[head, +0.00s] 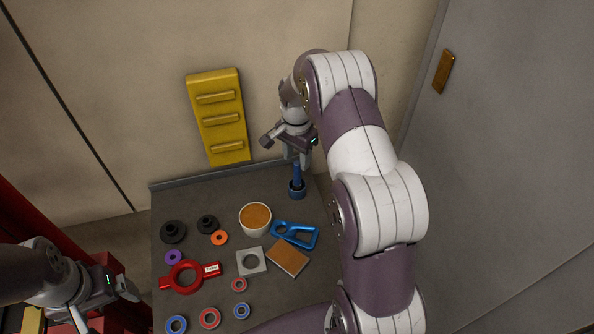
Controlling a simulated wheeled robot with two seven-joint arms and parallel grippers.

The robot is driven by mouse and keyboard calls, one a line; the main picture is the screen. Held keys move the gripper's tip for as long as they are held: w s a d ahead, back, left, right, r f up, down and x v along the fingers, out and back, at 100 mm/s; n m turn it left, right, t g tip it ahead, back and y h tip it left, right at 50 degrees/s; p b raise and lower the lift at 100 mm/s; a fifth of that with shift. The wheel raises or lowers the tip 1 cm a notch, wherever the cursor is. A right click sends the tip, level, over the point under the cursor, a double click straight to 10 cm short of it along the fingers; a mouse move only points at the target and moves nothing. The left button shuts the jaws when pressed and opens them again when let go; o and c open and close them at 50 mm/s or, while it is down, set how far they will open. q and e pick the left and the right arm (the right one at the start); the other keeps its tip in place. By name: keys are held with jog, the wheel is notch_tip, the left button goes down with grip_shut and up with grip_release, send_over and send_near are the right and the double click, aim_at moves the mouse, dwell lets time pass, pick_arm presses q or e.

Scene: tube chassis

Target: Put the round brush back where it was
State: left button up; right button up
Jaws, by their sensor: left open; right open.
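A blue upright piece (297,183), which looks like the round brush, stands near the back right edge of the dark table. It has a slim blue handle and a wider dark blue base. I cannot tell whether that base is its own head or a holder around it. My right gripper (288,151) is open just above and behind the handle's top, with one finger close to it. I cannot tell whether they touch. My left gripper (106,308) is open and empty at the table's front left, away from the brush.
A yellow ribbed panel (219,118) is behind. The back left of the table is clear.

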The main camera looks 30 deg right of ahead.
notch_tip(320, 180, up, 5)
jog(key=shift+a+r+b, duration=0.1)
jog(key=shift+b, duration=0.3)
jog(key=s+a+r+n, duration=0.1)
jog(key=s+a+n, duration=0.5)
jog(key=s, duration=0.4)
jog(key=s+a+n+t, duration=0.1)
jog(key=s+a+n, duration=0.4)
jog(key=s, duration=0.5)
jog(key=n, duration=0.2)
jog(key=shift+a+r+n, duration=0.35)
jog(key=shift+a+n, duration=0.05)
